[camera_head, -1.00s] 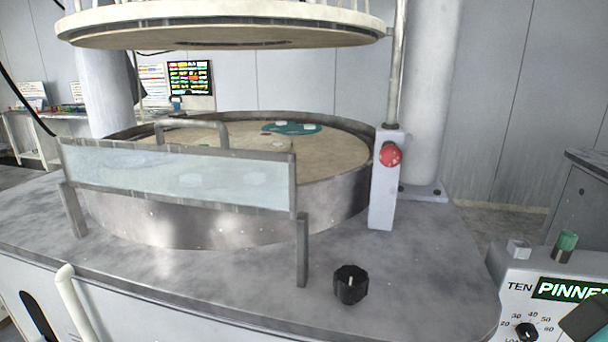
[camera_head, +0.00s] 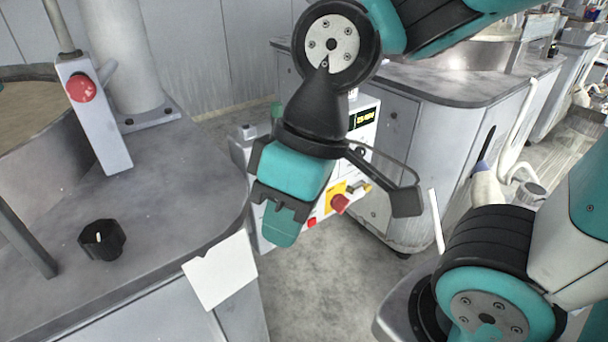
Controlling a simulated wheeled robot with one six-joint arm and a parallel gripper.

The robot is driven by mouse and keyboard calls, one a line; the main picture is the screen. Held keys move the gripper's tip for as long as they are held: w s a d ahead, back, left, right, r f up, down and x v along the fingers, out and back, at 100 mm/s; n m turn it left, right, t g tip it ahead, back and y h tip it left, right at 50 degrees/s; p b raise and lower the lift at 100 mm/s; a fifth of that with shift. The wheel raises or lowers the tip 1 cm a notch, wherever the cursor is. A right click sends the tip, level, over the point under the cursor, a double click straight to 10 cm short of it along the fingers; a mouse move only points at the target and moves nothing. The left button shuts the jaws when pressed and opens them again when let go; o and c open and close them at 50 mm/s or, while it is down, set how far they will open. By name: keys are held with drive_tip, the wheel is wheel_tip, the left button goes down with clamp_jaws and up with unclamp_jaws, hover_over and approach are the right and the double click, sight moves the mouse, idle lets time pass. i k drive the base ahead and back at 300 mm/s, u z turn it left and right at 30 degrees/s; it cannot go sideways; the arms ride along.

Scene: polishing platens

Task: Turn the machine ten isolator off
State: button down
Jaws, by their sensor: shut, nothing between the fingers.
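The machine's control box (camera_head: 364,118) stands past the corner of the near bench, partly hidden behind my arm. On its front, a red knob (camera_head: 340,204) sits on a yellow plate (camera_head: 335,189), looking like an isolator; its setting is too small to read. The box's name label is hidden now; an earlier view showed "TEN" on it. My gripper (camera_head: 283,224), teal and black, points down in front of the box, left of the red knob in the picture. It is shut and empty. I cannot tell whether it touches the box.
The grey bench (camera_head: 180,205) fills the left, with a black knob (camera_head: 102,239) and a red mushroom button (camera_head: 81,88) on a post. A white sheet (camera_head: 220,270) hangs at its corner. Another grey machine (camera_head: 440,85) stands behind. Floor (camera_head: 325,290) shows clear between them.

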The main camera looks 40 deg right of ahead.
sight(339, 203)
drive_tip(key=z, duration=0.9)
drive_tip(key=k, duration=1.2)
drive_tip(key=z, duration=0.75)
drive_tip(key=i, duration=1.45)
drive_tip(key=u, duration=0.6)
